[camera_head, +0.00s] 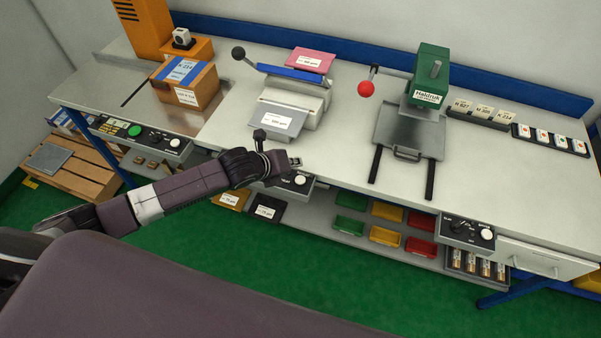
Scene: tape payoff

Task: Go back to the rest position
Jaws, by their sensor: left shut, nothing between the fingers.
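My left arm comes in from the left and reaches over the front edge of the bench. My left gripper (294,162) is at the end of it, near a control box with a white knob (301,180) on the bench front. The gripper looks small here and its fingers are shut with nothing between them. My right gripper is not in this view.
The long bench (330,150) carries a cardboard box (190,88), a lever device (292,100) and a green press (431,72) with a red-knobbed lever (366,89). Below it is a shelf with coloured bins (383,235). A wooden pallet (80,170) lies at left. Green floor (300,285) is clear in front.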

